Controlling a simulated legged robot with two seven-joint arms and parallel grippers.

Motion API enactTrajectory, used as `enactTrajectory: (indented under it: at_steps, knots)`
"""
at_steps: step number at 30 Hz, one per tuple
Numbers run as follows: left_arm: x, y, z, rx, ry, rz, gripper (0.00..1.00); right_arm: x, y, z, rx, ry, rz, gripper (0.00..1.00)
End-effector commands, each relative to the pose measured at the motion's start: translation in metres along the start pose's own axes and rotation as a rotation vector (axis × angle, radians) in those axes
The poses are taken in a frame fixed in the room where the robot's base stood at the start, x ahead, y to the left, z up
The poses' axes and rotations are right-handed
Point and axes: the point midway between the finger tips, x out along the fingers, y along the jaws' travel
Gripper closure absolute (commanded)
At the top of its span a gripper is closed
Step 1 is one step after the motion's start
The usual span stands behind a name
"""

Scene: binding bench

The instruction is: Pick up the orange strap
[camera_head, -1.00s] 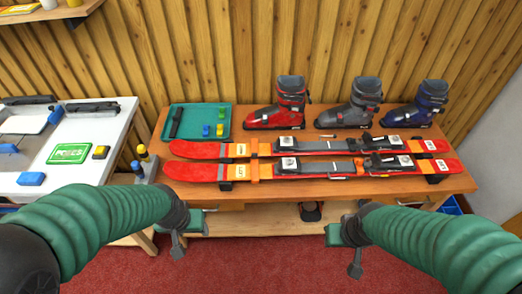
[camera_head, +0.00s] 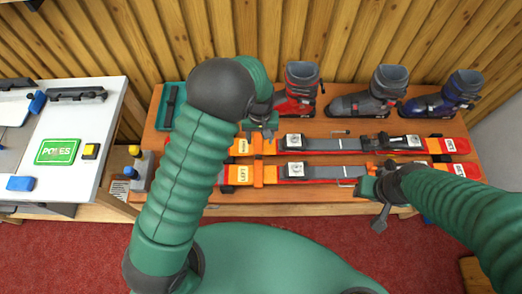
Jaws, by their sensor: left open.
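An orange strap (camera_head: 258,172) lies across both red skis near their left part. A second orange band (camera_head: 440,157) crosses the skis near their right end. The lower ski (camera_head: 322,172) and the upper ski (camera_head: 350,145) lie side by side on the wooden bench. My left gripper (camera_head: 263,128) is open and empty, just behind the upper ski and close to the far end of the left strap; I cannot tell whether it touches it. My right gripper (camera_head: 372,189) is over the bench's front edge, near the lower ski; its jaws are unclear. My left arm hides the ski tips.
Red (camera_head: 297,92), grey (camera_head: 372,97) and blue (camera_head: 445,95) boots stand behind the skis. A teal tray (camera_head: 168,103) is partly hidden behind my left arm. A white table (camera_head: 90,122) with a green card stands at left. Small bottles (camera_head: 138,168) stand on the bench's left edge.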

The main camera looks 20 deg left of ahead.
Motion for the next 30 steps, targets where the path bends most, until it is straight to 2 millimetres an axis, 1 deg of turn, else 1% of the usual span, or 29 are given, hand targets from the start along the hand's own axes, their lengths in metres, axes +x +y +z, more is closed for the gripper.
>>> enactTrajectory:
  at_steps: [1,6,9,14,18,21,24,29,30]
  knots:
    - [0.014,-0.001,0.001,-0.001,-0.006,-0.003,0.45,-0.002,0.0,0.0,0.0,0.0,0.0,0.64]
    - [0.061,-0.002,-0.003,-0.001,-0.01,-0.001,0.45,-0.006,0.0,-0.001,0.001,0.0,0.0,0.64]
    - [0.079,-0.002,-0.004,0.0,-0.008,-0.001,0.45,-0.007,0.0,-0.002,0.001,0.0,0.0,0.64]
    - [0.094,-0.004,-0.002,-0.001,-0.007,0.002,0.45,-0.011,0.0,-0.003,0.0,0.0,0.0,0.64]
    - [0.117,-0.011,0.003,-0.001,-0.008,0.0,0.45,-0.021,0.0,-0.005,0.0,0.001,0.0,0.64]
    - [0.134,-0.009,0.002,0.0,-0.005,0.001,0.45,-0.022,0.0,-0.005,0.0,0.001,0.0,0.64]
    - [0.141,-0.009,0.0,0.0,-0.004,0.001,0.45,-0.021,0.0,-0.005,0.0,0.0,0.0,0.64]
    - [0.141,-0.009,0.0,0.0,-0.004,0.001,0.45,-0.021,0.0,-0.005,0.0,0.0,0.0,0.64]
    - [0.141,-0.009,0.0,0.0,-0.004,0.002,0.49,-0.021,0.0,-0.005,0.0,0.0,0.0,0.64]
